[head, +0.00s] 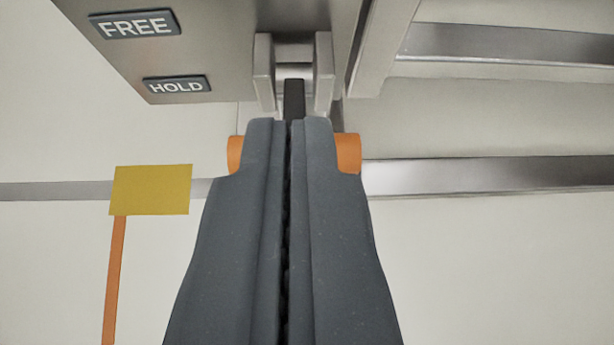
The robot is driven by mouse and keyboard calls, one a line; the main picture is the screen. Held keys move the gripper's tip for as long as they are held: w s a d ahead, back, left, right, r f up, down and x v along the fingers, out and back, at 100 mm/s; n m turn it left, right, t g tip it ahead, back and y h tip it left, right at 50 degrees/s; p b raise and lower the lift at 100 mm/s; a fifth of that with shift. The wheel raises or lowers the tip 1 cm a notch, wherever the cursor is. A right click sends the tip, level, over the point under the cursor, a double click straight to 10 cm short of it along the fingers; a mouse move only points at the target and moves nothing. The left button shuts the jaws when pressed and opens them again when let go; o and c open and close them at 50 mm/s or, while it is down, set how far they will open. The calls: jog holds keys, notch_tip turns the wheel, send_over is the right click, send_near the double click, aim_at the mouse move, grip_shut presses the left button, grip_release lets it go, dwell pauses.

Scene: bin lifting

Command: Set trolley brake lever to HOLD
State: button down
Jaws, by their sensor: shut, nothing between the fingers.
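The trolley brake lever shows as a dark bar (294,98) between two pale brackets, with an orange crossbar handle (348,153) sticking out on both sides behind my gripper. My gripper (289,124) is shut and empty, its fingertips overlapping the middle of the handle in the picture. Whether the fingertips touch the lever cannot be told. The grey panel (215,50) at the upper left carries a FREE label (136,24) and, below it, a HOLD label (177,86). The handle appears lower in the picture than the HOLD label. The middle of the handle is hidden by my fingers.
A yellow plate (151,190) on an orange post (114,280) stands at the left. Pale beams with metal strips (510,42) run across the upper right. A grey metal strip (450,175) crosses behind the handle. The pale area at the lower right is clear.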

aim_at(295, 104)
jog(key=b+x, duration=0.1)
jog(key=x, duration=0.6)
jog(key=shift+s+a+f+b, duration=0.1)
jog(key=shift+s+b, duration=0.05)
jog(key=shift+b, duration=0.2)
jog(key=f, duration=0.1)
jog(key=f+b, duration=0.1)
jog(key=f, duration=0.1)
jog(key=shift+s+f, duration=0.1)
jog(key=shift+s, duration=0.2)
jog(key=shift+s+f+b, duration=0.15)
jog(key=shift+f+b, duration=0.15)
jog(key=shift+f, duration=0.05)
